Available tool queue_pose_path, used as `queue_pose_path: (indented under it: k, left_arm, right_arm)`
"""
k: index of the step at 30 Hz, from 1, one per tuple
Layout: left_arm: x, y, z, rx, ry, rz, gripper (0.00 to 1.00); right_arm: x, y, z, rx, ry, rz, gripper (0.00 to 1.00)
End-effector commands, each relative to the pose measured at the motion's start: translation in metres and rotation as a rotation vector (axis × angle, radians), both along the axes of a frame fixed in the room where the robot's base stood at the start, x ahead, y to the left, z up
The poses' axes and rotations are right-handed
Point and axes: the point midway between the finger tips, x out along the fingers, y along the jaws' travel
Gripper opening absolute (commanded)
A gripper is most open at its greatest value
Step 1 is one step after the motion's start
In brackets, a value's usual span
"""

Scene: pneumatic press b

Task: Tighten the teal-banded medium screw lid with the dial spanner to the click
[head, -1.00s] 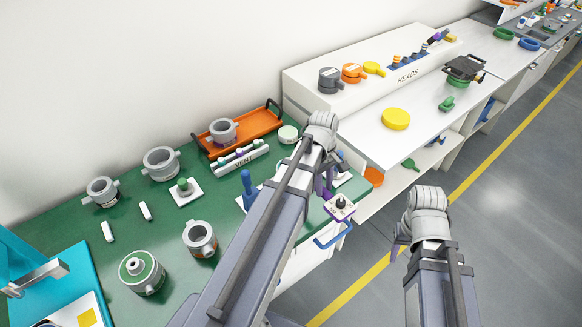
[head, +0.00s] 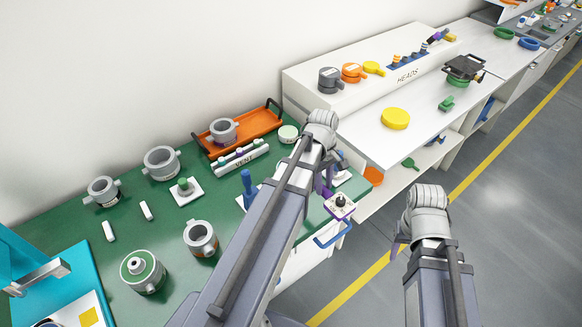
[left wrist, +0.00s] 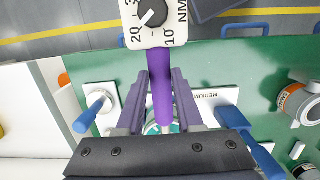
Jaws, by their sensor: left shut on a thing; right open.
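My left gripper (left wrist: 160,88) is shut on the purple handle of the dial spanner (left wrist: 153,18). The spanner's white square head carries a black dial marked NM and points away from the fingers. In the head view the dial spanner (head: 340,204) shows beside the green bench's right end, and my left arm hides much of the left gripper. A teal ring (left wrist: 152,128), perhaps the teal-banded lid, shows below the handle, mostly hidden by the fingers and handle. My right gripper (head: 397,241) is open and empty over the floor, mostly hidden behind its wrist.
A blue-handled tool (left wrist: 92,112) rests on a white pad, and another blue handle (left wrist: 248,138) lies by a plate lettered MEDIUM. Grey pots (head: 161,162), an orange tray (head: 242,134) and a VENT rack (head: 238,158) stand on the green bench. Blue drawer handles (head: 334,236) stick out in front.

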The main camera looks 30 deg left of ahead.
Motion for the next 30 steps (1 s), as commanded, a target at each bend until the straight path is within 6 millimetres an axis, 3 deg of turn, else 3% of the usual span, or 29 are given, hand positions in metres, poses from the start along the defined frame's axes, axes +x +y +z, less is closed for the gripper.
queue_pose_path:
  k: [30]
  left_arm:
    - [0.0001,-0.0002,0.0084,0.000,0.000,0.000,0.00]
  right_arm:
    - [0.0000,0.0000,0.0084,0.000,0.000,0.000,0.50]
